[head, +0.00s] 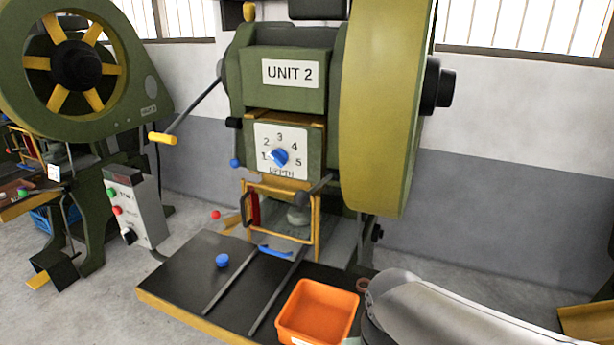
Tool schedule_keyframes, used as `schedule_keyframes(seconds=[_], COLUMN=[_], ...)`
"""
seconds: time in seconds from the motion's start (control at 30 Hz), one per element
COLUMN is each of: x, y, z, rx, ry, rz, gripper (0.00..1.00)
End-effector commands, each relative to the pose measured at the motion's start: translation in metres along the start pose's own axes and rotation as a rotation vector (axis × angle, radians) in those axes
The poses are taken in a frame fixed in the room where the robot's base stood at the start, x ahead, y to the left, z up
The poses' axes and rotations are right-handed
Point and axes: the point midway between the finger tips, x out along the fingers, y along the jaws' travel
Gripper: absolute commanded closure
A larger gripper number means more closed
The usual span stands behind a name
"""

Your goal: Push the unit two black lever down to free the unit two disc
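The unit two press stands in the middle, marked by a "UNIT 2" label (290,73). A short black knob (234,122) also shows on the press's left side; I cannot tell which one is the task's lever. A grey rounded piece (298,214) sits inside the guard; I cannot tell if it is the disc. My gripper is out of view; only my pale arm shows at the lower right.
A yellow-handled lever (163,138), blue knob (235,163) and red knob (215,214) project left of the press. The black table (185,270) holds an orange bin (318,312) at its front right. A control box (133,208) and another green press (130,70) stand left.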

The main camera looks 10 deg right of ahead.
Motion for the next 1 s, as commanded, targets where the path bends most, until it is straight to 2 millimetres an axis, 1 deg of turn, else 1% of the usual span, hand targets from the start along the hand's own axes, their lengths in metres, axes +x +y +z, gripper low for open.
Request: schedule_keyframes(seconds=[0.03, 0.07, 0.1, 0.17, 0.2, 0.27, 0.3, 0.33, 0.37, 1.0], x=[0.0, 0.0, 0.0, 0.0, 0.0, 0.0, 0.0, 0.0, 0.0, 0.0], y=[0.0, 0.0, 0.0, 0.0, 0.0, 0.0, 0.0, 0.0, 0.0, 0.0], z=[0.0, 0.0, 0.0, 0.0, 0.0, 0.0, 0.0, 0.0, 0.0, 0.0], rx=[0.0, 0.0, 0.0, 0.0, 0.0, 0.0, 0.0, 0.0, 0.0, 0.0], ry=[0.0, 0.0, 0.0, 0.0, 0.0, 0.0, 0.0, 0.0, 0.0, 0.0], rz=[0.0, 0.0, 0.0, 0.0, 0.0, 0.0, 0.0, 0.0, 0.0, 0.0], gripper=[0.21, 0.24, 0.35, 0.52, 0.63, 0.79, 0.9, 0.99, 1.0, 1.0])
